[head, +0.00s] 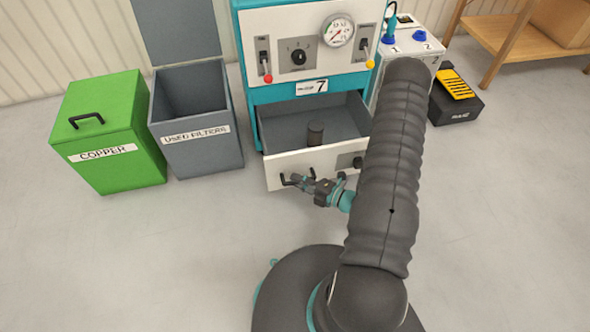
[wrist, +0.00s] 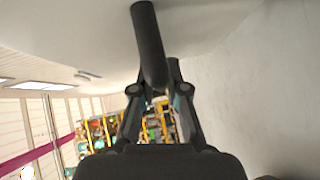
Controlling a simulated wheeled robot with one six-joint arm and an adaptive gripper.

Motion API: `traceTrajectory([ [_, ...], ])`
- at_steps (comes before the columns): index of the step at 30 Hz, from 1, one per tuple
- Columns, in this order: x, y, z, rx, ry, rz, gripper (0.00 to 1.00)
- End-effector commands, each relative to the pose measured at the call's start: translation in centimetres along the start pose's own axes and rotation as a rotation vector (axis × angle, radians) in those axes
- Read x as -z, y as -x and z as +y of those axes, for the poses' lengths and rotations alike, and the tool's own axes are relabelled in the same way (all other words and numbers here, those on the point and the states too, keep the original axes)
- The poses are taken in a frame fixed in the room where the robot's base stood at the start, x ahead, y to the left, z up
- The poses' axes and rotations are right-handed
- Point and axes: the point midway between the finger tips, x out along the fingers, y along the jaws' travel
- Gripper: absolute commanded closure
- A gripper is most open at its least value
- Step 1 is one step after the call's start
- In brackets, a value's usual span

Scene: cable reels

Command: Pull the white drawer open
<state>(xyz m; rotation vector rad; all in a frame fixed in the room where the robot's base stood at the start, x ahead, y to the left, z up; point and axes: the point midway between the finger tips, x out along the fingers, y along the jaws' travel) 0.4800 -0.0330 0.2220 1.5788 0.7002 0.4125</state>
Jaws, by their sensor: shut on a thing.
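The white drawer (head: 277,174) stands pulled out from the teal cabinet (head: 252,100) in the head view, with its grey inside showing. A dark cylinder (head: 316,133) stands upright in it. My gripper (head: 292,180) is at the left part of the drawer's front, shut on the black handle (head: 284,180). In the wrist view the dark bar of the handle (wrist: 149,45) runs between the fingers of my gripper (wrist: 158,75). My arm hides the right end of the drawer front.
A green COPPER bin (head: 108,150) with a closed lid and an open grey USED FILTERS bin (head: 200,150) stand left of the cabinet. A black case with a yellow top (head: 456,95) lies at the right. The floor in front is clear.

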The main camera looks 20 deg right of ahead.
Motion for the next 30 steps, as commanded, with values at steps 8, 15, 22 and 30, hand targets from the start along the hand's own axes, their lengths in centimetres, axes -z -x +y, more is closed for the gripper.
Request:
traceTrajectory([
  [8,0.55,0.60,-0.14,0.000,0.001,-0.001,1.00],
  [15,0.53,0.59,-0.15,0.000,0.001,-0.001,1.00],
  [22,0.55,0.56,-0.15,0.000,0.001,0.000,0.61],
  [30,0.53,0.79,-0.16,0.000,0.000,-0.001,0.61],
])
